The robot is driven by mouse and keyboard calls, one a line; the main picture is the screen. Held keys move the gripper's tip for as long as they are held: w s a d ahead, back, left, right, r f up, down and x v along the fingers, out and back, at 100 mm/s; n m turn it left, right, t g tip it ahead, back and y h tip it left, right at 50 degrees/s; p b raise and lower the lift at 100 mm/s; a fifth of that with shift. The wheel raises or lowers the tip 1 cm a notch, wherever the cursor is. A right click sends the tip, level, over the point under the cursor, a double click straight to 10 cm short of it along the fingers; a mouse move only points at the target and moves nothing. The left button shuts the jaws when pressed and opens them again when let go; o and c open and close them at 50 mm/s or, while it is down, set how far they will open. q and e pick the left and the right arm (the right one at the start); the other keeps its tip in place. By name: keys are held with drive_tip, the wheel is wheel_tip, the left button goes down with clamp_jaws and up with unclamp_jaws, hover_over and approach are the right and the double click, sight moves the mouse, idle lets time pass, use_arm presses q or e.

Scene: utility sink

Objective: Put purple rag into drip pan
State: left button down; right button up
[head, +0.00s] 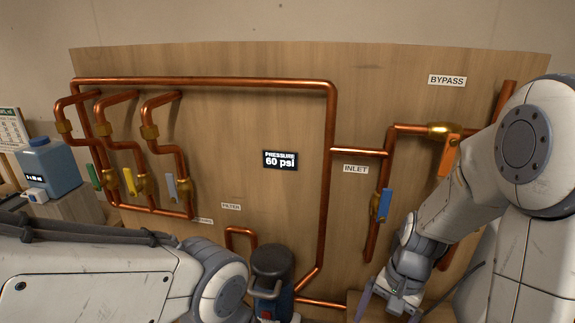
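I cannot make out a purple rag or a drip pan in the head view. My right gripper (389,308) is at the bottom edge, right of centre, pointing down in front of the wooden panel. Its two slim, pale lilac-grey fingers stand apart, with no object visible between them; the tips are partly cut off by the frame edge. My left arm crosses the lower left, and its gripper is out of view.
Copper pipes (210,82) with coloured valve handles run over the wooden panel (240,120). A dark canister (272,262) stands low between my arms. A blue jug (50,168) sits at far left. The pressure display (280,160) reads 60 psi.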

drive_tip(key=s+a+r+n, duration=0.4)
drive_tip(key=s+a+n, duration=0.2)
drive_tip(key=a+n, duration=0.1)
drive_tip(key=s+a+r+n+t+h, duration=0.1)
drive_tip(key=s+a+r+n, duration=0.3)
drive_tip(key=s+a+n, duration=0.2)
drive_tip(key=a+n, duration=0.2)
drive_tip(key=shift+s+r+n, duration=0.2)
drive_tip(key=shift+s+n, duration=0.1)
drive_tip(key=shift+s, duration=0.1)
drive_tip(key=shift+a, duration=0.1)
